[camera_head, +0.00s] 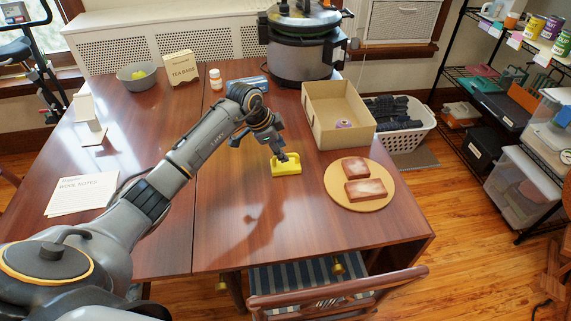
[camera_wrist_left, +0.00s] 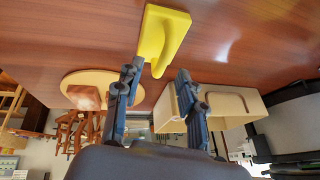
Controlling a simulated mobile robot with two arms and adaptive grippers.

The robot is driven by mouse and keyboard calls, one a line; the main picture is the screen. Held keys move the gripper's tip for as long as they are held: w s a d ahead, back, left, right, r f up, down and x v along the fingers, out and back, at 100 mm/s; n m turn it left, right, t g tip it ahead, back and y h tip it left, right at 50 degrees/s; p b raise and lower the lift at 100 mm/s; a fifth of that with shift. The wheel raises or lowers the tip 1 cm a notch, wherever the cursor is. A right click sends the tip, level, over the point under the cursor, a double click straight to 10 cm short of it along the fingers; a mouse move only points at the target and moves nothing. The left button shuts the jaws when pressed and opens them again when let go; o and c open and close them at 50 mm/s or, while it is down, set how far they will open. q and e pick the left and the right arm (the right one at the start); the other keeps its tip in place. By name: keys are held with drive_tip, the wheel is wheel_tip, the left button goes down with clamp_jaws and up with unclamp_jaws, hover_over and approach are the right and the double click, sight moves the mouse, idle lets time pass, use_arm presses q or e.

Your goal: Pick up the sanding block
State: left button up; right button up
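The sanding block (camera_head: 287,168) is yellow with a raised grip and rests on the wooden table (camera_head: 230,215). My left gripper (camera_head: 278,155) is right above it in the head view and hides part of its top. In the left wrist view the sanding block (camera_wrist_left: 163,32) lies just beyond the fingertips, its raised grip pointing towards the gap between them. The left gripper (camera_wrist_left: 156,78) is open there, with space on both sides of the grip. My right gripper is in neither view.
A round board (camera_head: 385,197) with two reddish-brown blocks is to the right, and an open cardboard box (camera_head: 318,122) behind it. A pressure cooker (camera_head: 300,50), small jar (camera_head: 215,79), tea bag box (camera_head: 181,67) and grey bowl (camera_head: 135,80) stand at the back. Table front is clear.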

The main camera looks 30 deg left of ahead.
use_arm(q)
drive_tip(key=x, duration=0.3)
drive_tip(key=shift+w+a+f, duration=0.15)
drive_tip(key=shift+w+f, duration=0.05)
drive_tip(key=shift+f, duration=0.1)
drive_tip(key=shift+c, duration=0.2)
clamp_jaws()
drive_tip(key=shift+r, duration=0.15)
drive_tip(key=shift+r, duration=0.6)
drive_tip(key=s+a+r+b, duration=0.2)
drive_tip(key=s+a+r, duration=0.5)
drive_tip(key=s+r, duration=0.4)
drive_tip(key=shift+s+a+r+b, duration=0.35)
drive_tip(key=shift+a, duration=0.05)
